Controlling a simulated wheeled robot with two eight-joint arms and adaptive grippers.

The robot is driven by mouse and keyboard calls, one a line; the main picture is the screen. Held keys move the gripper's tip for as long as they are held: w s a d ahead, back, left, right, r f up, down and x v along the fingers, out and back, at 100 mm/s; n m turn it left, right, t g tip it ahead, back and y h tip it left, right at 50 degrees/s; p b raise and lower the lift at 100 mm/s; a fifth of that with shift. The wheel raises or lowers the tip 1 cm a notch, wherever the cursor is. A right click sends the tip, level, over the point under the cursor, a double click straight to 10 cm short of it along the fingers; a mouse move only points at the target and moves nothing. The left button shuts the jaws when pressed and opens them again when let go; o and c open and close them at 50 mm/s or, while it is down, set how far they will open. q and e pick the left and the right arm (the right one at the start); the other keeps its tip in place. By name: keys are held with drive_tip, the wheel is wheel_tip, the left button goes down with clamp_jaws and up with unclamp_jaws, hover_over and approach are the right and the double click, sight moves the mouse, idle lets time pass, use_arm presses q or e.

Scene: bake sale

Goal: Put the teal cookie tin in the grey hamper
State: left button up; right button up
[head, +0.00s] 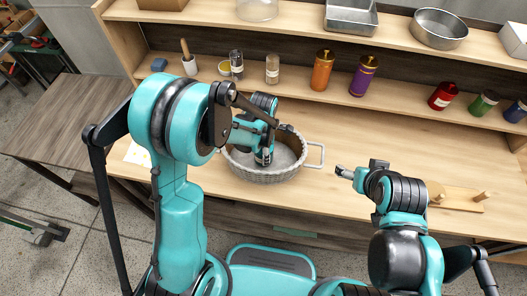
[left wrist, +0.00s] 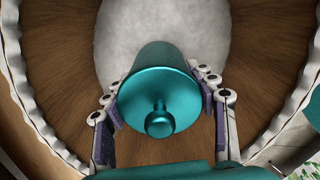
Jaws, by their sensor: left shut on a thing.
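The teal cookie tin (left wrist: 155,82), a cylinder with a round knob on its lid, is held between the fingers of my left gripper (left wrist: 157,92) in the left wrist view. The grey hamper (head: 262,177) stands on the counter in the head view, with a side handle showing at its right. Its pale wavy rim (left wrist: 36,117) surrounds the tin in the left wrist view, with the pale floor beyond. My left gripper (head: 263,157) is over the hamper's opening in the head view; the arm mostly hides the tin there. My right gripper (head: 347,174) is right of the hamper, apart from it; its fingers are too small to read.
Behind the hamper, a shelf holds jars, an orange canister (head: 322,72), a purple canister (head: 363,77) and several smaller containers. A wooden board with pegs (head: 460,199) lies at the right. The counter between hamper and shelf is mostly clear.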

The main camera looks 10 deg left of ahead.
use_arm(q)
drive_tip(key=shift+f, duration=0.1)
drive_tip(key=o, duration=0.8)
drive_tip(key=shift+f, duration=0.1)
drive_tip(key=shift+c, duration=0.2)
drive_tip(key=o, duration=0.4)
